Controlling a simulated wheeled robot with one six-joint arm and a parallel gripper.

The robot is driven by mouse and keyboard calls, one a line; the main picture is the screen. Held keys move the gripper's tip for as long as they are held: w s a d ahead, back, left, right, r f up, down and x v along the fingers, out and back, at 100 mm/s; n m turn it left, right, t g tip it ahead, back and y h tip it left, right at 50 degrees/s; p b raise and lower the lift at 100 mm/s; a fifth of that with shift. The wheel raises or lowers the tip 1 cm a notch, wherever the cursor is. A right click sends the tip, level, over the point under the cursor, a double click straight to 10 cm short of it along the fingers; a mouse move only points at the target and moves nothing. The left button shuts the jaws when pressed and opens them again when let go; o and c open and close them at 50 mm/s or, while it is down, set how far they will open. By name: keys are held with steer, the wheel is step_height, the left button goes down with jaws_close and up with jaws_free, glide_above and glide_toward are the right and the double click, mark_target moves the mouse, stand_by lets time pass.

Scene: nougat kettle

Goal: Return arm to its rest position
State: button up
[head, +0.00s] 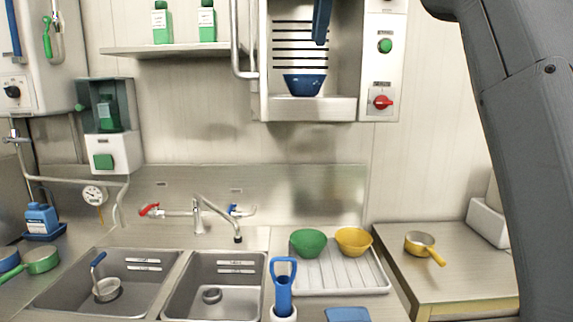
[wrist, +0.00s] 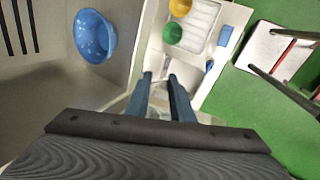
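My gripper (wrist: 160,77) shows in the wrist view with its two blue-grey fingers apart and nothing between them. My grey arm (head: 525,150) runs down the right side of the head view. A dark blue bowl (head: 303,85) sits on the ledge of the wall unit. The bowl (wrist: 95,36) is left of the fingers in the wrist view, apart from them. A dark blue piece (head: 321,20) hangs above the bowl in the head view; I cannot tell whether it is a gripper finger.
The wall unit (head: 382,75) has a green button and red switch. Below, a green bowl (head: 308,242) and yellow bowl (head: 353,241) stand on a white drainer (head: 335,275). A yellow pan (head: 422,245) lies on the right counter. Two sinks (head: 215,270) are left. A shelf (head: 180,50) holds green bottles.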

steer(key=d+f+m+g+b, duration=0.1)
steer(key=d+f+m+b, duration=0.15)
steer(key=f, duration=0.95)
steer(key=d+f+m+b, duration=0.15)
steer(key=f+m, duration=0.25)
steer(key=f, duration=0.9)
steer(key=d+f+m+g+b, duration=0.1)
steer(key=d+f+m, duration=0.25)
steer(key=f, duration=0.85)
steer(key=s+d+f+m+b, duration=0.1)
steer(key=s+f+m, duration=0.2)
steer(key=s+f, duration=0.5)
steer(key=s+d+f+m+g+b, duration=0.1)
steer(key=s+d+f+m+b, duration=0.1)
steer(key=s+f, duration=0.6)
steer(key=s+d+f+m+b, duration=0.1)
steer(key=s+f+m, duration=0.3)
steer(key=s+f, duration=0.4)
step_height(320, 180, down, 6)
steer(key=shift+s+d+r+m+g+h, duration=0.15)
steer(key=shift+s+d+m+g+h, duration=0.15)
steer(key=shift+s+m+h, duration=0.1)
